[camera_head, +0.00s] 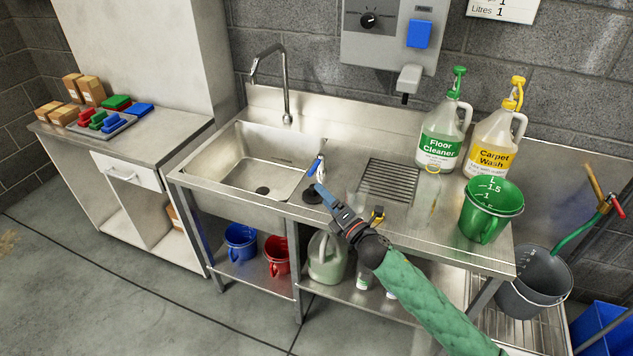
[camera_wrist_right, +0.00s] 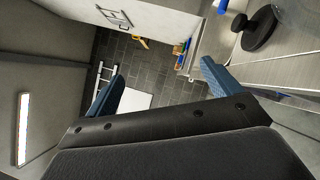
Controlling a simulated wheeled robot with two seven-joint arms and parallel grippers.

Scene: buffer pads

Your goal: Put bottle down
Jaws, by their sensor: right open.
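A small clear bottle with a blue top (camera_head: 317,166) stands at the right rim of the sink, beside a black round piece (camera_head: 312,194). The black round piece also shows in the wrist view (camera_wrist_right: 259,29), at the upper right. My right gripper (camera_head: 330,199) is just in front of these, over the counter edge. Its blue fingers (camera_wrist_right: 160,85) are spread wide with nothing between them. A Floor Cleaner bottle (camera_head: 439,146) and a Carpet Wash bottle (camera_head: 490,152) stand upright at the back of the counter, apart from the gripper. My left gripper is out of view.
The steel sink (camera_head: 245,165) is left of the gripper, and a drain grate (camera_head: 388,180) is behind it. A green measuring jug (camera_head: 490,212) stands at the counter's right. Blue (camera_head: 241,242) and red (camera_head: 277,256) jugs sit on the lower shelf. A grey bucket (camera_head: 535,285) is at right.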

